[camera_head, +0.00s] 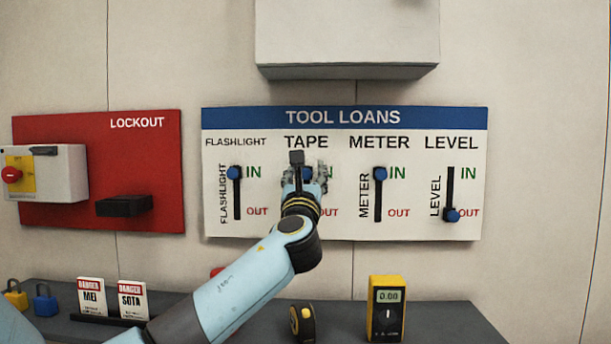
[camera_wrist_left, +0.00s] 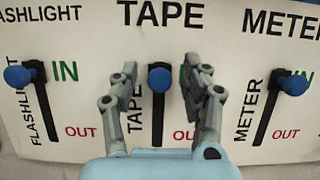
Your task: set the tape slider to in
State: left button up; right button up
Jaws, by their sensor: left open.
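The tape slider's blue knob (camera_wrist_left: 160,79) is at the top of its black vertical slot (camera_wrist_left: 157,125), level with the green IN mark, which my fingers partly hide. In the head view the tape knob (camera_head: 307,173) shows just past my gripper. My left gripper (camera_wrist_left: 161,80) is open, with one finger on each side of the tape knob. My left gripper also shows in the head view (camera_head: 305,178), in front of the TOOL LOANS board (camera_head: 345,227). My right gripper is not in view.
The flashlight knob (camera_head: 234,173) and meter knob (camera_head: 380,174) are at IN; the level knob (camera_head: 452,215) is at OUT. A red lockout board (camera_head: 160,160) is at left. A tape measure (camera_head: 303,324) and yellow meter (camera_head: 386,308) stand on the dark shelf (camera_head: 440,318). A grey box (camera_head: 347,35) hangs above.

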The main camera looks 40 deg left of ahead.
pick_arm(q)
jog(key=v, duration=1.2)
jog(key=shift+r, duration=0.1)
